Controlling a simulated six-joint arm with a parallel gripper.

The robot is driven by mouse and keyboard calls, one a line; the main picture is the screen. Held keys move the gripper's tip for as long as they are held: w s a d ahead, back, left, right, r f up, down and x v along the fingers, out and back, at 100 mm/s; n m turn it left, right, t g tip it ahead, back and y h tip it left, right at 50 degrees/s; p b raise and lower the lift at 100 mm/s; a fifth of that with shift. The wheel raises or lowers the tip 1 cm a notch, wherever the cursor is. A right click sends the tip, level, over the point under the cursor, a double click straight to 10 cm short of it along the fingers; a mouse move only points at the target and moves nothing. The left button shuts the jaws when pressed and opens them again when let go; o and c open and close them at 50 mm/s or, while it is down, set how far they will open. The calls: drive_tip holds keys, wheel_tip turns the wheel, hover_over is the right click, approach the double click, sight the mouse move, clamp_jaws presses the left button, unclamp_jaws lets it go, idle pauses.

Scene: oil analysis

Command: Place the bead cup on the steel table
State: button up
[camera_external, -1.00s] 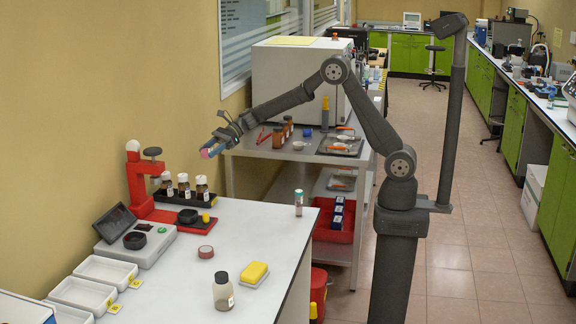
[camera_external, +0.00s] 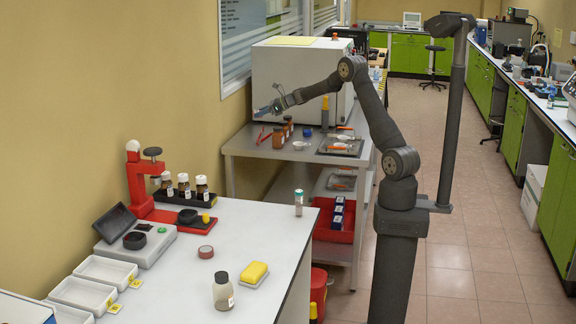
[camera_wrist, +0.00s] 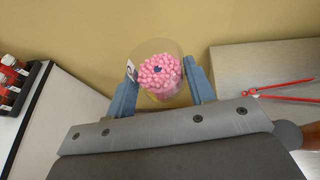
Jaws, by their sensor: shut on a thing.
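The bead cup (camera_wrist: 160,78) is a clear cup filled with pink beads, with a small dark blue spot on top. In the wrist view it sits between the two blue fingers of my gripper (camera_wrist: 163,88), which is shut on it. In the external view my gripper (camera_external: 262,110) is in the air at the left of the steel table (camera_external: 240,148), near the wall. The cup is too small to make out clearly there. In the wrist view the steel table (camera_wrist: 235,65) lies to the right of the cup and the white bench (camera_wrist: 60,120) to the left.
Red tongs (camera_external: 262,134) lie at the steel table's left side, with brown bottles (camera_external: 278,138) beside them. A white cabinet (camera_external: 290,75) stands behind. A white dish (camera_external: 299,145) and a tray (camera_external: 340,147) are farther right. The table's front left corner looks bare.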

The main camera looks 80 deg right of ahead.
drive_tip(key=s+d+m+h, duration=0.3)
drive_tip(key=s+d+h, duration=0.1)
drive_tip(key=s+d, duration=0.95)
drive_tip(key=s+d+m+h, duration=0.3)
drive_tip(key=s+d, duration=0.8)
drive_tip(key=d, duration=0.5)
wheel_tip(320, 180, down, 10)
drive_tip(key=shift+g, duration=0.3)
drive_tip(key=w+f, duration=0.2)
drive_tip(key=w, duration=0.1)
drive_tip(key=w+f, duration=0.2)
drive_tip(key=w, duration=0.2)
drive_tip(key=w+a+f, duration=0.1)
drive_tip(key=w+f, duration=0.1)
drive_tip(key=w, duration=0.2)
drive_tip(key=shift+w+a+f, duration=0.1)
drive_tip(key=shift+w+f, duration=0.1)
drive_tip(key=shift+f, duration=0.1)
wheel_tip(320, 180, down, 4)
drive_tip(key=shift+f, duration=0.1)
drive_tip(key=o, duration=1.1)
